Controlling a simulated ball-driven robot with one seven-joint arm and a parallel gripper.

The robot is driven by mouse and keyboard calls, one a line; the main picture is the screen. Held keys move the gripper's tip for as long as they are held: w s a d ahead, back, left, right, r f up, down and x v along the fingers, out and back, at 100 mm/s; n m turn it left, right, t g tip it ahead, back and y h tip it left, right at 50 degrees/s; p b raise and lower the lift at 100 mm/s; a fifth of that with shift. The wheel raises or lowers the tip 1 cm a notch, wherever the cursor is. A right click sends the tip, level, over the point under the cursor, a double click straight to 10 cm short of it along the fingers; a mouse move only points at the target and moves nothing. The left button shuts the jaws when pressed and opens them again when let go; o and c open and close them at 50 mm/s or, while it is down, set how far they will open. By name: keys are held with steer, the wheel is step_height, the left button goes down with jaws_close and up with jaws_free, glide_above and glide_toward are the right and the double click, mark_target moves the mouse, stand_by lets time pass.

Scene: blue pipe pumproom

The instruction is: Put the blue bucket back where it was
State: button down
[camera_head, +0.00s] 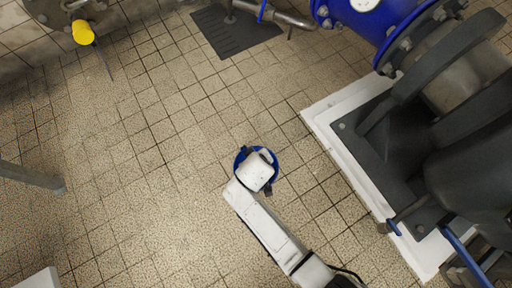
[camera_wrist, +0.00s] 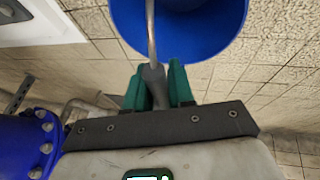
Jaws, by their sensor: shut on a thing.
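The blue bucket (camera_wrist: 205,40) fills the top middle of the wrist view, with its metal handle running down to a dark grip (camera_wrist: 152,75). My gripper (camera_wrist: 156,82), with green fingers, is shut on that grip. In the head view the bucket (camera_head: 241,158) shows only as a blue rim around my white wrist, which hides most of it. The head view does not show clearly whether the bucket touches the tiles.
A dark pump on a white plinth (camera_head: 318,117) stands at the right, with a blue pipe (camera_head: 352,22) above it. A dark floor grate (camera_head: 235,32) lies at the top. A yellow knob (camera_head: 83,32) is at top left. Tiled floor (camera_head: 130,150) left of the bucket is clear.

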steer(key=shift+f, duration=0.5)
steer(key=shift+f, duration=0.15)
steer(key=c, duration=1)
jaws_free()
steer(key=shift+o, duration=0.2)
steer(key=shift+s+r+p, duration=0.1)
steer(key=shift+r+p, duration=0.2)
steer(key=shift+r, duration=0.1)
steer(key=p+v, duration=0.6)
steer(key=v, duration=0.5)
steer(key=shift+r, duration=0.15)
